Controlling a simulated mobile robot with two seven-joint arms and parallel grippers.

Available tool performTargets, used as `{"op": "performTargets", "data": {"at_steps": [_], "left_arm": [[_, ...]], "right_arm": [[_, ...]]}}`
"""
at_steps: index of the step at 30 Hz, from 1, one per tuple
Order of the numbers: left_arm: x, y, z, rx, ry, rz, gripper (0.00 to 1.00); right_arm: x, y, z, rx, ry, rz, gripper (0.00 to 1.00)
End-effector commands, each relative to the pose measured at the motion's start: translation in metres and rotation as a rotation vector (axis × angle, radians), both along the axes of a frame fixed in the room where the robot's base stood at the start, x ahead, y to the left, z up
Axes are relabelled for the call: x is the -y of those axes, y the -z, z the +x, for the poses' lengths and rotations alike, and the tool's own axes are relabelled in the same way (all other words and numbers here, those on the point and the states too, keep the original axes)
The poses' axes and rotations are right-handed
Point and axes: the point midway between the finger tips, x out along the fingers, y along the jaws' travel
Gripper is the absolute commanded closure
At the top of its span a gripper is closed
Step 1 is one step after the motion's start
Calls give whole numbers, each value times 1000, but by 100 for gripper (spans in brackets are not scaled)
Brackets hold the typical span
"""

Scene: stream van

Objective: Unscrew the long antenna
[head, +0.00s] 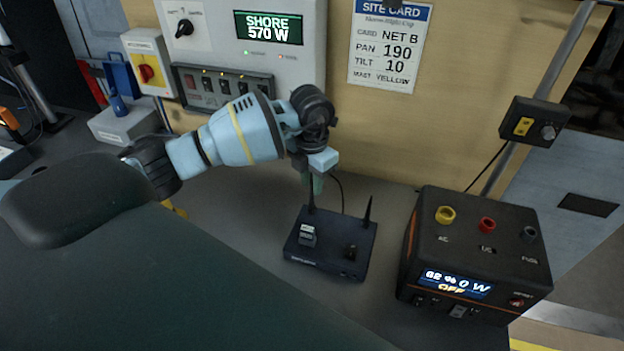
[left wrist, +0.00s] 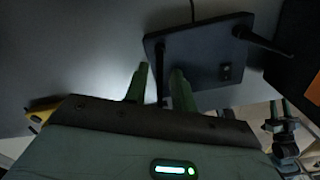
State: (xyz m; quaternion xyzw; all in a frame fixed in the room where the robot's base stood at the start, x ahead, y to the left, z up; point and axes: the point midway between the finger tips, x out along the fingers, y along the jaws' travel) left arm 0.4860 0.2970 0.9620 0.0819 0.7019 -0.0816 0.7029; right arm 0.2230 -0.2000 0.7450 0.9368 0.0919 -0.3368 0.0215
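A dark flat radio box (head: 300,262) sits on the grey counter with two black antennas. The left antenna (head: 311,195) looks the longer one and stands upright; its upper part is hidden by my gripper. The shorter right antenna (head: 367,211) leans slightly. My left gripper (head: 316,184) points down over the box at the left antenna. In the left wrist view, its two green fingers (left wrist: 159,88) are apart, with the left antenna (left wrist: 160,68) in the gap between them. I see no clear contact. The box (left wrist: 205,48) lies beyond the fingers.
A black power unit (head: 475,250) with coloured sockets stands close to the right of the box. A wall panel (head: 235,60) and a site card (head: 389,48) are behind. A yellow object (left wrist: 42,112) lies on the counter to the left.

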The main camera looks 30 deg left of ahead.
Motion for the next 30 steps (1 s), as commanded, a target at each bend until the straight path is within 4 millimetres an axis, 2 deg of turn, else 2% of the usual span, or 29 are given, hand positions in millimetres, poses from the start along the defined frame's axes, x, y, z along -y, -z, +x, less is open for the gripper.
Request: {"op": "performTargets", "data": {"at_steps": [15,30], "left_arm": [[0,2,0,-2,241,1,74],[0,1,0,-2,296,1,74]], "right_arm": [[0,10,-8,-26,0,0,64],[0,13,-10,-33,0,0,64]]}}
